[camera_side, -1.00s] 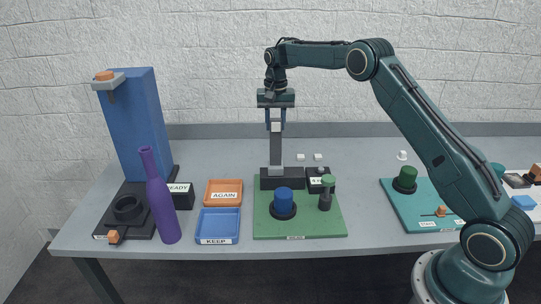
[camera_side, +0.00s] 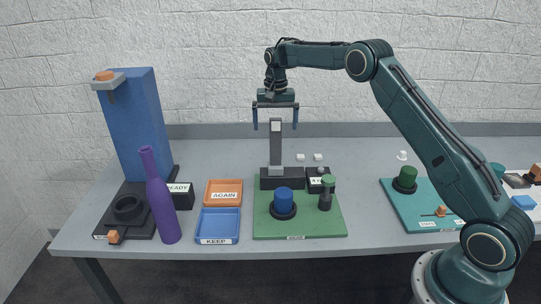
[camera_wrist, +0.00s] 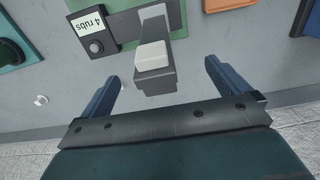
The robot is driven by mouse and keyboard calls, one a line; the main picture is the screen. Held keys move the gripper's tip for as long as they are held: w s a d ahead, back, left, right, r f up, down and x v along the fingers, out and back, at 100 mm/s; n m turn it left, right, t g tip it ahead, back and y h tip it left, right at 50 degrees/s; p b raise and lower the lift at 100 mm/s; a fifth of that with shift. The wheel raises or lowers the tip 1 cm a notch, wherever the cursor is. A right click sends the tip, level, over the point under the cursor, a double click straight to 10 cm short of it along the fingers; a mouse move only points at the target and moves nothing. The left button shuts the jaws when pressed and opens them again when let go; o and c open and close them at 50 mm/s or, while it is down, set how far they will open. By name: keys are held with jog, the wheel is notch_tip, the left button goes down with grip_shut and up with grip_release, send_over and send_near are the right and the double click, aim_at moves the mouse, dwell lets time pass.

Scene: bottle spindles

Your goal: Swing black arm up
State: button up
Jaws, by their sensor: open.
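The black arm (camera_side: 276,149) stands upright from a black base block (camera_side: 282,179) at the back of the green board (camera_side: 325,229). Its pale grey tip pad is at the top. My gripper (camera_side: 275,122) is above it, pointing down, with its jaws wide open. The top of the arm is between the two fingers with a gap on each side. In the wrist view the black arm (camera_wrist: 156,79) and its pale pad (camera_wrist: 151,56) show between the open fingers of my gripper (camera_wrist: 163,84), apart from both.
A blue cylinder (camera_side: 283,201) and a green-topped dark bottle (camera_side: 326,195) stand on the green board. A label reading "4 rubs" (camera_wrist: 90,21) is beside the base. Orange (camera_side: 223,187) and blue (camera_side: 219,221) trays, a purple bottle (camera_side: 160,200) and a blue tower (camera_side: 137,120) are left.

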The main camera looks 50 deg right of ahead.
jog(key=shift+r, duration=0.15)
jog(key=shift+r, duration=3.4)
jog(key=shift+s+a+r, duration=0.15)
jog(key=shift+s+r, duration=0.05)
jog(key=shift+r, duration=0.2)
jog(key=s+a+r+n+t, duration=0.2)
jog(key=s+a+r, duration=0.4)
jog(key=s, duration=0.4)
jog(key=s+a+r+n+t, duration=0.1)
jog(key=s+a+r+n, duration=0.2)
jog(key=s+r, duration=0.55)
jog(key=s+a+f+n+t, duration=0.1)
jog(key=s+a+f+n, duration=0.1)
jog(key=s, duration=1)
jog(key=s+a+f+n+t, duration=0.1)
jog(key=s+f, duration=0.4)
jog(key=s, duration=0.6)
jog(key=shift+s+a+f+n+t, duration=0.3)
jog(key=shift+s+a+n, duration=0.15)
jog(key=shift+a, duration=0.4)
